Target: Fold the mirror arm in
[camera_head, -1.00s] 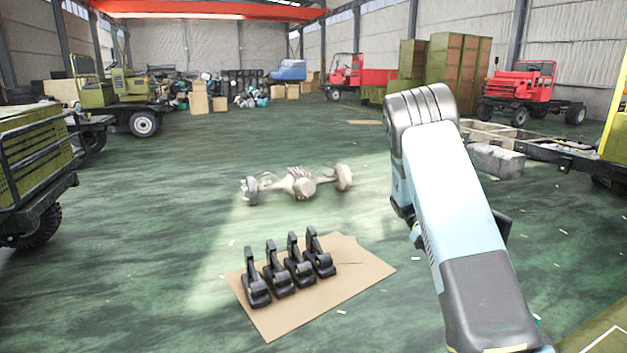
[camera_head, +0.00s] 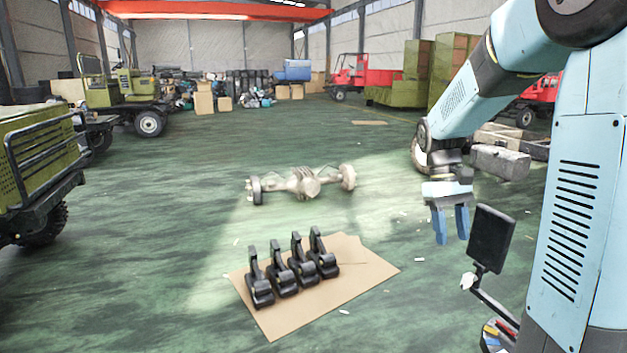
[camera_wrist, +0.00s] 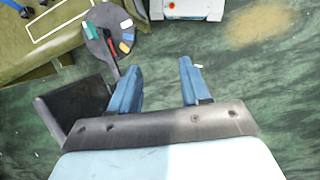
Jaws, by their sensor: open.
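The mirror is a dark rectangular panel (camera_head: 491,238) standing upright at the right in the head view. Its thin mirror arm (camera_head: 494,302) runs down from the panel's lower edge, past a pale joint (camera_head: 468,281). My gripper (camera_head: 452,240) points down just left of the panel, with two blue fingers apart and nothing between them. In the wrist view the dark panel (camera_wrist: 72,104) lies left of my gripper (camera_wrist: 160,66), close to the left finger. The mirror arm's lower end is partly hidden in the head view by my own body.
A round tray with coloured tools (camera_wrist: 108,40) sits near the mirror. A yellow-green surface (camera_wrist: 60,35) is at upper left in the wrist view. Black parts (camera_head: 290,270) stand on cardboard (camera_head: 365,268) on the floor. An axle (camera_head: 303,184) lies beyond.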

